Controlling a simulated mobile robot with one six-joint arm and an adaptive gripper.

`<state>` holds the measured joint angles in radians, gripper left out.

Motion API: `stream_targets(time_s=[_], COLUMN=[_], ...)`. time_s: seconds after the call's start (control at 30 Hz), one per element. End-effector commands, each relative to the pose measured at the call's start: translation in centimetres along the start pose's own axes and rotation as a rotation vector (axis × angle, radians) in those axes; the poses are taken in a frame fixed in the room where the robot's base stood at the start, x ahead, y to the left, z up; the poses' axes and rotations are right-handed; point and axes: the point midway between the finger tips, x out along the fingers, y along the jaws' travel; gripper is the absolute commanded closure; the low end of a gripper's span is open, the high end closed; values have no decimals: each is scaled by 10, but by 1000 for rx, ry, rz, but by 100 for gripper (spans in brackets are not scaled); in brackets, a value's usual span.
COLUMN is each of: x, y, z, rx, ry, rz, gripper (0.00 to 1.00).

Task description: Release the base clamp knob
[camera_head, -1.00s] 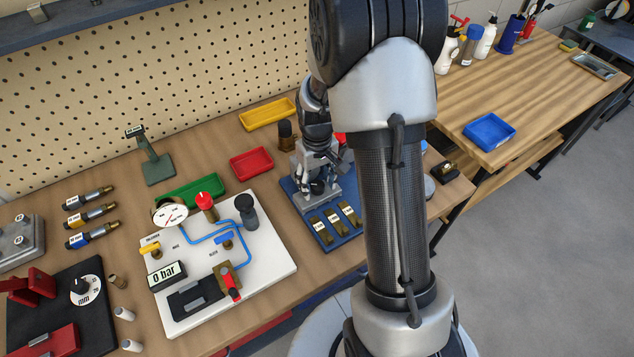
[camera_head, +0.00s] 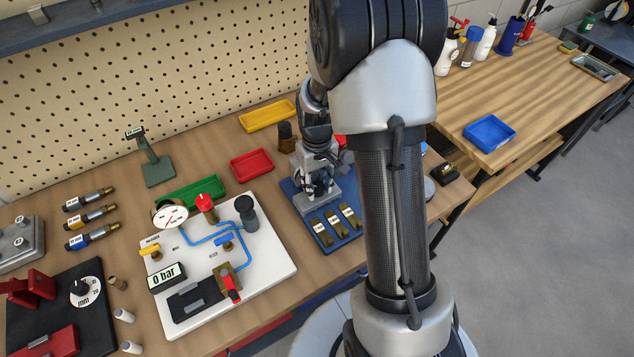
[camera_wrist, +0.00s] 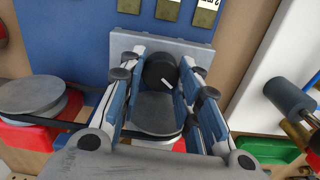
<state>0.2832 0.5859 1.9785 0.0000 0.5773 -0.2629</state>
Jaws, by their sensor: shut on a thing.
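The base clamp knob (camera_wrist: 159,70) is round and black with a white mark, and sits between my finger pads in the wrist view. My gripper (camera_wrist: 163,78) is shut on it, with one blue-padded finger on each side. The knob is on a grey metal fixture (camera_wrist: 185,45), which stands on a blue board (camera_wrist: 70,35). In the head view, my gripper (camera_head: 317,183) is down at the fixture (camera_head: 340,198), and it largely hides the knob. Where exactly the pads touch the knob is hard to see.
Several brass blocks (camera_head: 334,224) lie on the blue board (camera_head: 318,245) in front of the fixture. A white panel (camera_head: 270,265) with a gauge and blue tubing stands to the left. Red (camera_head: 251,163), yellow (camera_head: 268,114) and green (camera_head: 190,192) trays lie nearby.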

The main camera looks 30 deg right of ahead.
Motion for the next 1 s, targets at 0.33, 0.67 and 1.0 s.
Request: stream_targets(time_s=[0.33,0.67,1.0], x=[-1,-1,0], y=[0,-1,-2], z=[0,0,0], rx=[-134,-361,-503], ry=[0,1,1], rz=[0,0,0], gripper=[93,93,93])
